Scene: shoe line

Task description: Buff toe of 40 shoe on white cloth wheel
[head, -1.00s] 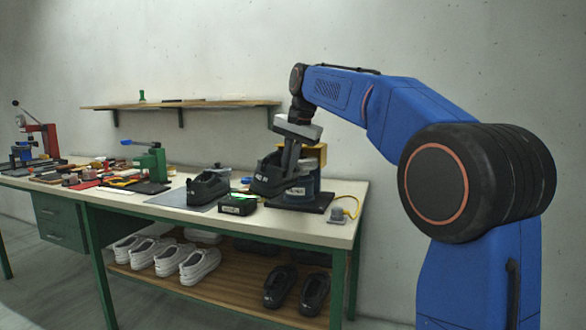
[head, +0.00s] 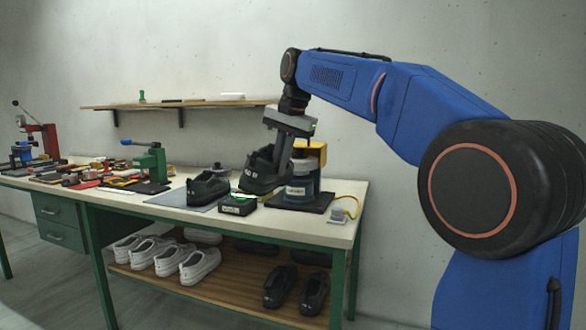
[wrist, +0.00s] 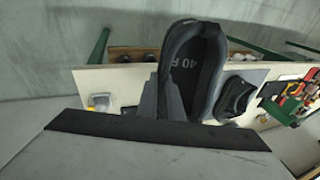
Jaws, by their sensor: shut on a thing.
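My gripper (head: 284,145) is shut on a dark shoe (head: 260,172) and holds it above the bench, tilted, in front of the machine at the right end. In the wrist view the held shoe (wrist: 210,75) shows its open collar, with "40" and a partly hidden letter on the insole. The machine (head: 301,188) has a grey-blue body with a yellow top and stands on a dark base plate. The held shoe and gripper cover part of it. I cannot make out a white cloth wheel. Whether the shoe touches the machine is unclear.
Another dark shoe (head: 207,187) stands on a grey mat (head: 168,199). A small black box (head: 238,205) with a green light lies below the held shoe. A green clamp-like tool (head: 152,163) and many hand tools fill the left. A yellow cable runs to a grey box (head: 338,216).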

